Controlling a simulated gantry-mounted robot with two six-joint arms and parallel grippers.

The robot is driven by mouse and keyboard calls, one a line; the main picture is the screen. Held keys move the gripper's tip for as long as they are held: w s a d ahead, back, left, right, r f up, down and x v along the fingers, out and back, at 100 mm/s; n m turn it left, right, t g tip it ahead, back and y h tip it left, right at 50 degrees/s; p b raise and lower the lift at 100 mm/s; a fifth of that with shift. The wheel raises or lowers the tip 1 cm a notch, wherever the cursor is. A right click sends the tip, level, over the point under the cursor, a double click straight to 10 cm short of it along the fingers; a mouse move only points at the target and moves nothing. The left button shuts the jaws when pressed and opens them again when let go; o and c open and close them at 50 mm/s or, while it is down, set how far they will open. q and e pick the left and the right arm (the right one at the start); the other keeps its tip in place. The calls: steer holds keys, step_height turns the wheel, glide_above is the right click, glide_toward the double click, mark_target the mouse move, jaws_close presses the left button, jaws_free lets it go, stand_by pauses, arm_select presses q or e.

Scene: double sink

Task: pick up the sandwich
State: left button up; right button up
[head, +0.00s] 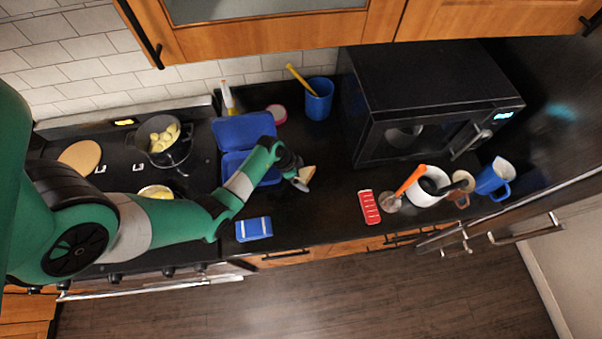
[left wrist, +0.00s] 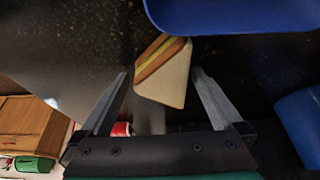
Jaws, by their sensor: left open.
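The sandwich (head: 307,173) is a small light triangle on the dark counter, right of the open blue lunch box (head: 245,133). In the left wrist view the sandwich (left wrist: 165,72) shows pale bread with a brown and yellow-green filling edge. My left gripper (head: 298,180) is at the sandwich in the head view. In the left wrist view my left gripper (left wrist: 160,80) is open, with one finger on each side of the sandwich. I cannot tell whether the fingers touch it. My right gripper is not in view.
A blue box (head: 253,229) lies near the counter's front edge. A red tray (head: 369,207), a white pot (head: 430,187) and a blue mug (head: 494,178) are at the right, before the microwave (head: 430,100). A blue cup (head: 319,98) stands behind.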

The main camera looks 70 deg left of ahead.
arm_select(q)
steer(key=c, duration=0.6)
steer(key=shift+c, duration=0.2)
